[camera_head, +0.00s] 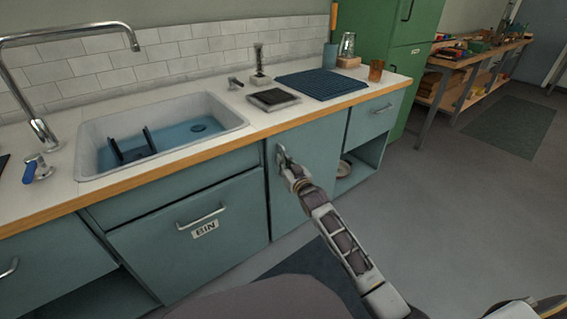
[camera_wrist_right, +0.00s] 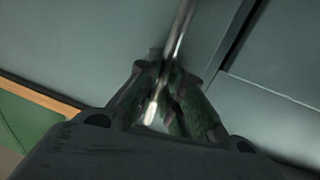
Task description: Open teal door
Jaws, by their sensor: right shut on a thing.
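The teal door (camera_head: 318,158) is the cabinet front below the counter, right of the drawer marked BIN. It looks closed or nearly so in the head view. My right gripper (camera_head: 283,160) is at the door's upper left. In the right wrist view my right gripper (camera_wrist_right: 165,95) is shut on the metal bar handle (camera_wrist_right: 181,32), with the dark fingers on both sides of it. The teal door panel (camera_wrist_right: 90,45) fills the background there. The handle is mostly hidden by the gripper in the head view. My left gripper is not in view.
The BIN drawer (camera_head: 190,235) is left of the door, and an open shelf (camera_head: 358,172) is to its right. The counter above has a wooden edge (camera_head: 160,163), a sink (camera_head: 232,118) and a blue mat (camera_head: 320,84). Grey floor in front is clear around a dark mat (camera_head: 310,268).

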